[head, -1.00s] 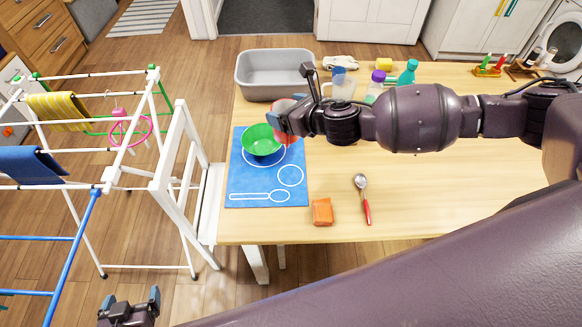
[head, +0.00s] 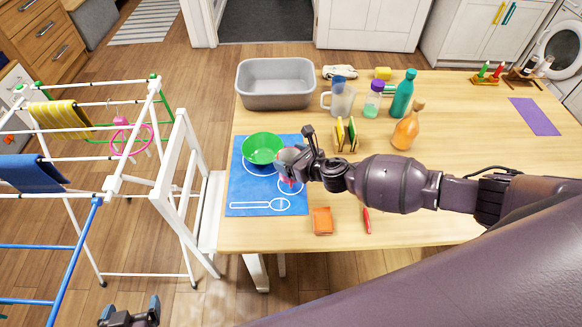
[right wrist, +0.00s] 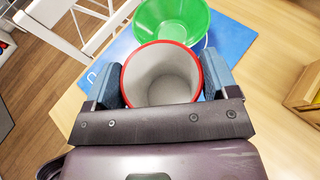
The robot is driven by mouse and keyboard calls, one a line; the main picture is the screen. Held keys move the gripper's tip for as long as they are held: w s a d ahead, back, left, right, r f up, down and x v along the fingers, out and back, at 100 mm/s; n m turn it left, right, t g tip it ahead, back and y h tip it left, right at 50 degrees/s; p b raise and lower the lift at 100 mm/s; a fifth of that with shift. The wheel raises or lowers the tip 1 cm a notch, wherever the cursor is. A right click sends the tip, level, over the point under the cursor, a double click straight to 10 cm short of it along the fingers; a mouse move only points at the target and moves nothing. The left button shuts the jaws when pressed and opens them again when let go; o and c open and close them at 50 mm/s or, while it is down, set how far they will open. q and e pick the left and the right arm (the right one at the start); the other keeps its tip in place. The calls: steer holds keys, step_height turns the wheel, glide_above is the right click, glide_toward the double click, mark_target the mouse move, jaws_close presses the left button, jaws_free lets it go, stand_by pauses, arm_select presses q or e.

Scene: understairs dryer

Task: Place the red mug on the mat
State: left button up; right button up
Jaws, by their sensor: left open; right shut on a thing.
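The red mug (right wrist: 162,78) is upright between the fingers of my right gripper (right wrist: 163,88) in the right wrist view, with its red rim and pale inside showing. In the head view the mug (head: 291,157) is partly hidden by my right gripper (head: 297,163), over the right part of the blue mat (head: 240,195). I cannot tell whether its base touches the mat. The mat has white outlines; the round one by the mug is partly covered. A green bowl (head: 262,148) sits on the mat just left of the mug. My left gripper (head: 130,314) is open and empty at the bottom left.
A grey basin (head: 275,84), a clear jug (head: 341,101), bottles and a rack (head: 346,134) stand behind. An orange sponge (head: 322,221) and a spoon (head: 367,221), mostly hidden by my arm, lie near the front edge.

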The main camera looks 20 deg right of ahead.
steer(key=shift+f, duration=0.9)
step_height(320, 180, down, 2)
steer(key=shift+f+b, duration=0.15)
steer(key=shift+b, duration=0.55)
steer(key=shift+f, duration=0.3)
arm_select(q)
steer(key=shift+w+f, duration=0.25)
steer(key=shift+w, duration=0.15)
steer(key=shift+f, duration=0.2)
arm_select(e)
steer(key=shift+f, duration=0.15)
steer(key=o, duration=1)
arm_select(q)
steer(key=shift+r, duration=0.1)
